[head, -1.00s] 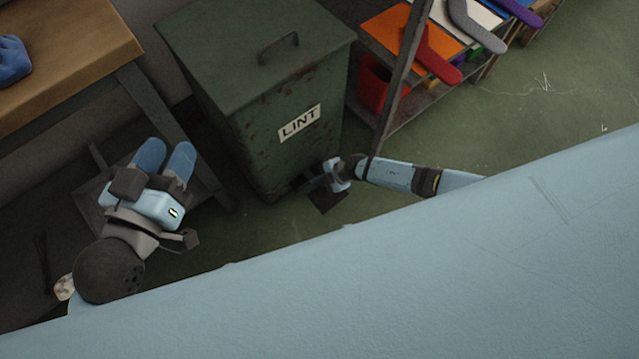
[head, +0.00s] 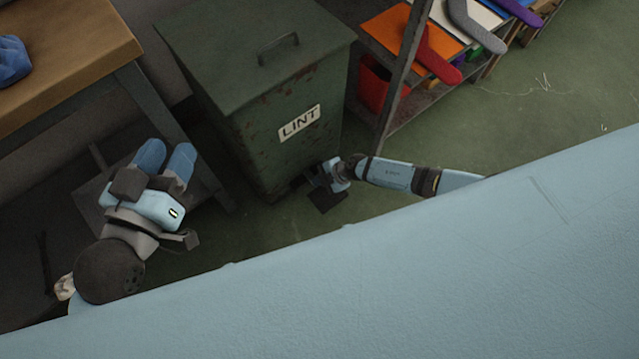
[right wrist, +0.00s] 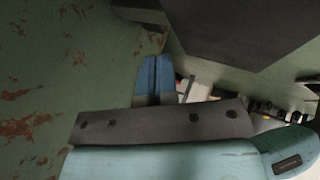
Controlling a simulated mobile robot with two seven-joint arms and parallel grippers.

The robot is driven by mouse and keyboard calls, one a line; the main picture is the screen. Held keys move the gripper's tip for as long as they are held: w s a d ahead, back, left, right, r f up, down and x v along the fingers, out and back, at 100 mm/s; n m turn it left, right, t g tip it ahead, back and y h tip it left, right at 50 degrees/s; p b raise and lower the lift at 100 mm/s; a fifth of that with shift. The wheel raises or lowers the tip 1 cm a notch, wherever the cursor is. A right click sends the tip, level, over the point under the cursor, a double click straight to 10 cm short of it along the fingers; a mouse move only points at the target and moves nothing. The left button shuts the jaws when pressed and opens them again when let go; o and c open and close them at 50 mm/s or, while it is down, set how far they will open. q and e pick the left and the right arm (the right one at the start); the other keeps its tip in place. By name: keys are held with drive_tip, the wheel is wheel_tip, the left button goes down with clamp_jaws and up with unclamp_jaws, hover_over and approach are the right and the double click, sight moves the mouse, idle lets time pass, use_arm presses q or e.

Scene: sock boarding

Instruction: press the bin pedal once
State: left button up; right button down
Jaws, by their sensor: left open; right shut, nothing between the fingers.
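The green lint bin (head: 225,110) stands on the floor with its lid down, and its rust-flecked front also shows in the right wrist view (right wrist: 60,60). The dark flat pedal (head: 327,202) sticks out low at its front; a dark plate at the upper right of the right wrist view, apparently the pedal (right wrist: 235,30), is close to the fingers. My right gripper (head: 312,178) is low by the bin front, just above the pedal in the picture; its blue fingers (right wrist: 153,78) are together and empty. I cannot tell whether it touches the pedal. My left gripper (head: 163,162) is open and empty, left of the bin.
A wooden table (head: 65,50) with a blue item (head: 12,60) stands at the left. A shelf rack (head: 405,85) with coloured sock shapes and a red bin (head: 374,88) is right of the lint bin. Green floor (head: 530,100) is open further right.

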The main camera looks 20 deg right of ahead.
drive_tip(key=shift+f, duration=0.1)
drive_tip(key=shift+f, duration=0.35)
drive_tip(key=shift+f+b, duration=0.35)
drive_tip(key=shift+b, duration=0.1)
idle(0.6)
